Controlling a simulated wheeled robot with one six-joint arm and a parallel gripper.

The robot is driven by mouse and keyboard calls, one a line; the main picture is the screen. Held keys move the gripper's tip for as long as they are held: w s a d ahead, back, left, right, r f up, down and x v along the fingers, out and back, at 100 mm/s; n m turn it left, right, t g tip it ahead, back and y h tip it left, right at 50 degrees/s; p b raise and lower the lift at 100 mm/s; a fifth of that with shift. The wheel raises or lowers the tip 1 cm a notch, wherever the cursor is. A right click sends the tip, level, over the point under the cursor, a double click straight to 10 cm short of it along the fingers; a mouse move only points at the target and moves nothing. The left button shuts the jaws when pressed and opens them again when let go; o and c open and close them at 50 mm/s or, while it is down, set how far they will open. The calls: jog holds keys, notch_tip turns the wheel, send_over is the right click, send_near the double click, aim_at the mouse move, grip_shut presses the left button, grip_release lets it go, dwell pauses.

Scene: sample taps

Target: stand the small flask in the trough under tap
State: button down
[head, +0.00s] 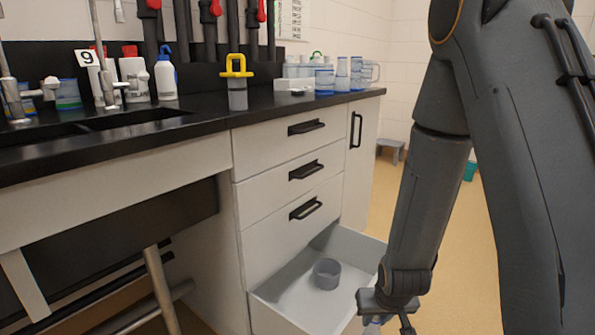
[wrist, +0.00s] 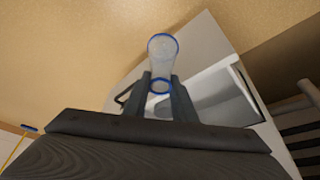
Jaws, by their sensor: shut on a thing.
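The small flask (wrist: 162,62) is clear with blue rims and sits between the two fingers of my gripper (wrist: 161,88) in the wrist view. The fingers are shut on it. In the head view my gripper (head: 388,308) is low at the bottom, over the front right of an open drawer. Only a bit of the blue-rimmed flask (head: 372,327) shows below it. The trough (head: 135,118) is a dark recess in the black bench top at left. A grey tap (head: 108,85) stands at its back by a sign with 9, and another tap (head: 14,98) stands further left.
The open bottom drawer (head: 275,290) holds a grey cup (head: 327,273). A yellow-handled container (head: 237,82), bottles (head: 166,76) and blue-banded glassware (head: 340,76) stand on the bench. The bench front edge lies between my gripper and the trough. Open floor lies at right.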

jog(key=w+p+v, duration=0.1)
jog(key=p+v, duration=2.7)
jog(key=p, duration=0.1)
jog(key=shift+r, duration=0.35)
jog(key=shift+w, duration=0.1)
